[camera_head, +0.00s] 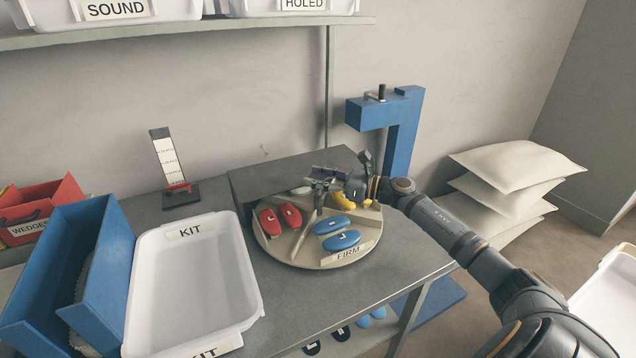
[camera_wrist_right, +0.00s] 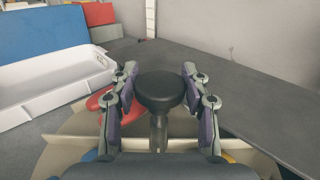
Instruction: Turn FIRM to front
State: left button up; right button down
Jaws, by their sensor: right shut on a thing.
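The round beige carousel (camera_head: 285,255) stands on the grey bench. Its FIRM label (camera_head: 348,254) is on the rim at the front right in the head view, below the compartment with two blue insoles (camera_head: 338,241). Red insoles (camera_head: 270,222) lie in the compartment to the left, and yellow insoles (camera_head: 344,201) lie behind. My right gripper (camera_head: 326,183) is above the carousel's middle. In the right wrist view its fingers are shut on the black knob (camera_wrist_right: 160,88) on the centre post. The left gripper is not in view.
A white KIT tray (camera_head: 250,285) is just left of the carousel. A dark panel (camera_head: 245,180) stands close behind it. A blue stand (camera_head: 400,140) is at the back right. A shelf (camera_head: 180,36) with white bins hangs above.

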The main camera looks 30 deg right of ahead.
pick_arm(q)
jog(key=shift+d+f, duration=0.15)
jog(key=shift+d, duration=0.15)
pick_arm(e)
jog(key=shift+r, duration=0.15)
jog(key=c, duration=0.6)
grip_release()
notch_tip(320, 180, up, 10)
jog(key=shift+f, duration=0.1)
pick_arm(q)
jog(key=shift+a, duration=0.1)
